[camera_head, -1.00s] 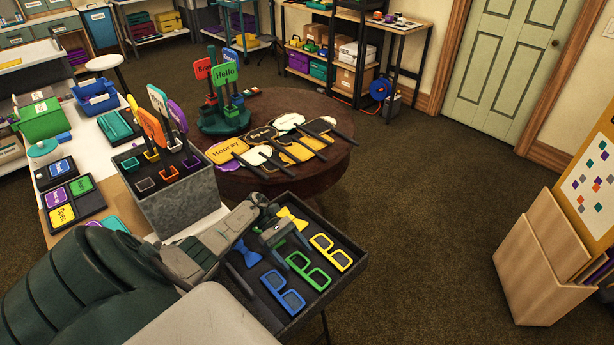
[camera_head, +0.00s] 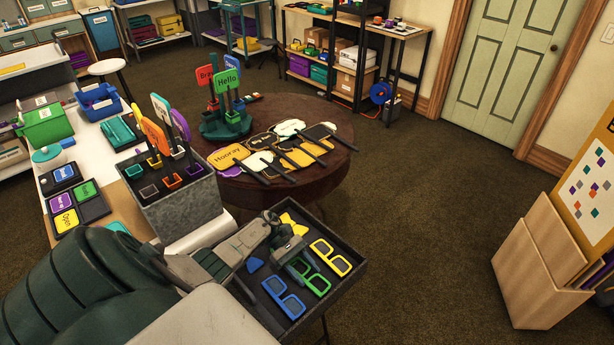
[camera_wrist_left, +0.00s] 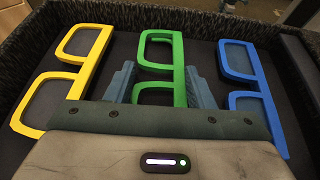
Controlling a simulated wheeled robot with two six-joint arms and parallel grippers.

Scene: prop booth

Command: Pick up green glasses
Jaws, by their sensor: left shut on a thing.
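The green glasses (camera_head: 312,279) lie in the dark tray (camera_head: 346,284), between the yellow glasses (camera_head: 331,258) and the blue glasses (camera_head: 284,297). My left gripper (camera_head: 297,269) is over them and shut on their frame. In the left wrist view the fingers (camera_wrist_left: 160,88) stand on both sides of the green glasses (camera_wrist_left: 178,62), around the bridge part. The yellow glasses (camera_wrist_left: 82,72) are to the left there and the blue glasses (camera_wrist_left: 250,84) to the right. The glasses look still at tray level. My right gripper is out of view.
A yellow bow tie (camera_head: 292,222) and a blue bow tie (camera_head: 255,264) share the tray. A grey bin (camera_head: 185,208) of signs stands behind it. A round brown table (camera_head: 300,190) holds more signs. Open carpet lies to the right.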

